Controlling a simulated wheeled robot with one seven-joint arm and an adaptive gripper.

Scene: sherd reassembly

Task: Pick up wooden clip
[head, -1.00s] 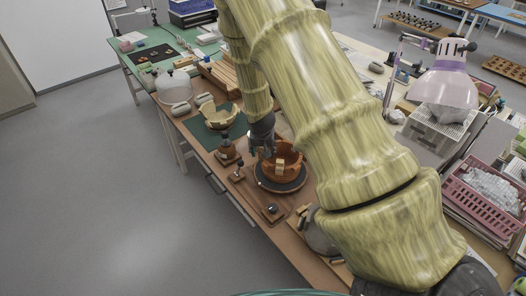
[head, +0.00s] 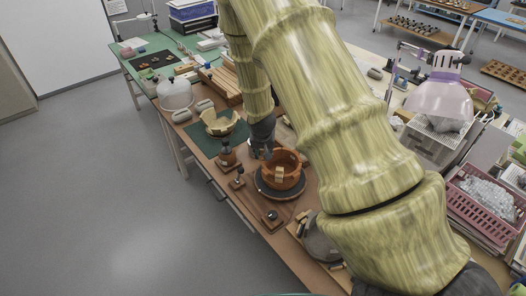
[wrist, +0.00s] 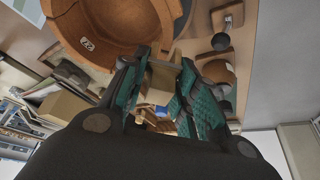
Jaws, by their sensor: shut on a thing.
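My gripper (head: 264,153) hangs at the left rim of a brown-orange clay vessel (head: 291,165), seen small in the head view. In the wrist view its two green-padded fingers (wrist: 166,82) are closed on a pale beige block, apparently the wooden clip (wrist: 161,74). The fingers hide part of the clip. The vessel, with a small number label inside, also shows in the wrist view (wrist: 130,22), just beyond the fingers. I cannot tell whether the clip touches its rim. A pale block (head: 279,174) shows on the near side of the vessel in the head view.
The vessel stands on a dark round turntable (head: 268,191). Small knobbed stands (head: 237,179) line the bench's front edge. A pink crate (head: 490,215) is at right.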

